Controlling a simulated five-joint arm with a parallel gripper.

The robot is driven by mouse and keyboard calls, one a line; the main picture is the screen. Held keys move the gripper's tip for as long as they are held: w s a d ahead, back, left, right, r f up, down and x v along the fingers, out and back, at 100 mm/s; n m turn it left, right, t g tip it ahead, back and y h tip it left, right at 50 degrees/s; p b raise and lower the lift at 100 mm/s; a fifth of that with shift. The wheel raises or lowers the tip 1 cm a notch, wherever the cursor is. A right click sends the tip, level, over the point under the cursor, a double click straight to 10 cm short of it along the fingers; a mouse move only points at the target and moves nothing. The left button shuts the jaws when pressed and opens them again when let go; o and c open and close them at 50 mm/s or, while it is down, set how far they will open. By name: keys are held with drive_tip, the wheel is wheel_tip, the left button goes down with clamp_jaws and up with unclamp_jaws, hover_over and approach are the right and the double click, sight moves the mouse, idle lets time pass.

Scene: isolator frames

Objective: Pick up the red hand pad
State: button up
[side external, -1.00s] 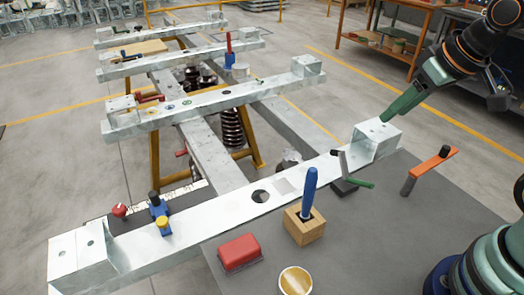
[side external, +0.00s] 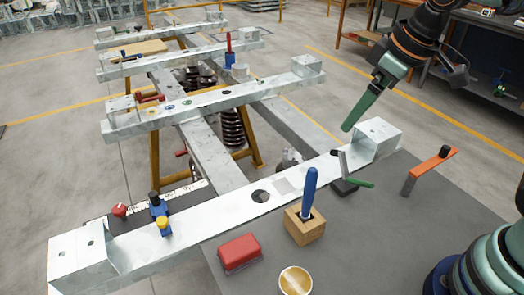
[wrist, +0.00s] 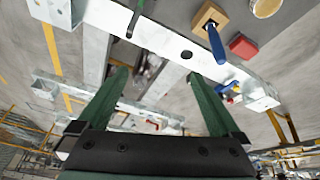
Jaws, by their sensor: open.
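The red hand pad (side external: 239,251) is a small red block with rounded edges. It lies on the grey mat (side external: 400,235), just in front of the near metal beam and left of a wooden block. It also shows at the upper right of the wrist view (wrist: 243,46). My gripper (side external: 347,128) is in the air above the right part of the near beam, well up and to the right of the pad. In the wrist view its two green fingers (wrist: 158,73) are spread wide with nothing held between them.
A wooden block (side external: 305,228) holds an upright blue-handled tool (side external: 309,190) beside the pad. A round yellow-topped container (side external: 295,281) stands in front. The near beam (side external: 210,212) carries blue, red and yellow fittings. An orange-topped stand (side external: 430,170) is at the right.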

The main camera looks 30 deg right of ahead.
drive_tip(key=w+a+f+n+g, duration=0.3)
drive_tip(key=a+n, duration=0.4)
drive_tip(key=a, duration=0.6)
drive_tip(key=n+g, duration=0.1)
drive_tip(key=n, duration=0.6)
hover_over(239, 247)
drive_tip(key=shift+h, duration=0.4)
drive_tip(key=f, duration=1.6)
drive_tip(key=shift+s+a, duration=0.2)
drive_tip(key=shift+a, duration=0.15)
drive_tip(key=f, duration=0.4)
drive_tip(key=shift+w+d, duration=0.2)
drive_tip(key=shift+d, duration=0.2)
drive_tip(key=shift+f, duration=0.7)
drive_tip(key=shift+c, duration=0.3)
drive_tip(key=c, duration=1.4)
drive_tip(key=shift+o, duration=0.2)
drive_tip(key=shift+r, duration=0.1)
